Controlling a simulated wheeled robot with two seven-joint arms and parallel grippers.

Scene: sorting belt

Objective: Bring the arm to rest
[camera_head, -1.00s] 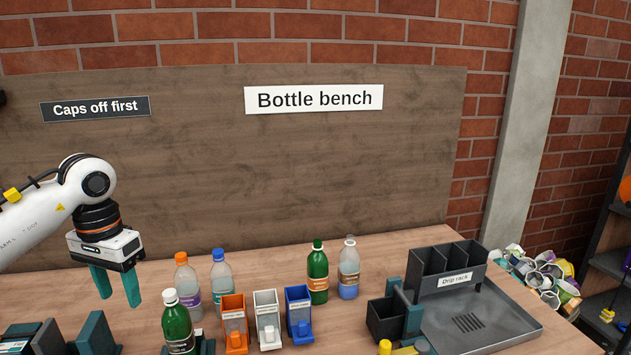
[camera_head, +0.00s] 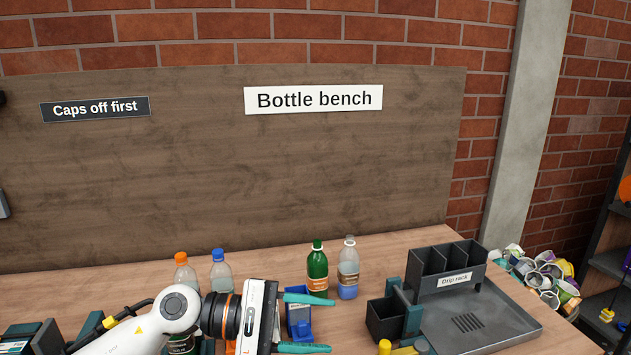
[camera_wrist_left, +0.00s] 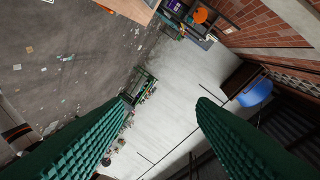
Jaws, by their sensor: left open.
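My left arm comes in low from the left in the head view. Its gripper (camera_head: 306,322) points right over the front of the bench, with the two green fingers apart and nothing between them. In the left wrist view the gripper (camera_wrist_left: 165,105) is also open and empty, with the floor far beyond its fingers. The arm hides part of the small bins and a bottle behind it. My right gripper does not show.
Bottles with orange (camera_head: 181,259) and blue (camera_head: 218,256) caps stand behind the arm. A green bottle (camera_head: 317,272) and a clear one (camera_head: 348,270) stand behind the blue bin (camera_head: 299,325). The drip rack (camera_head: 500,325) is to the right.

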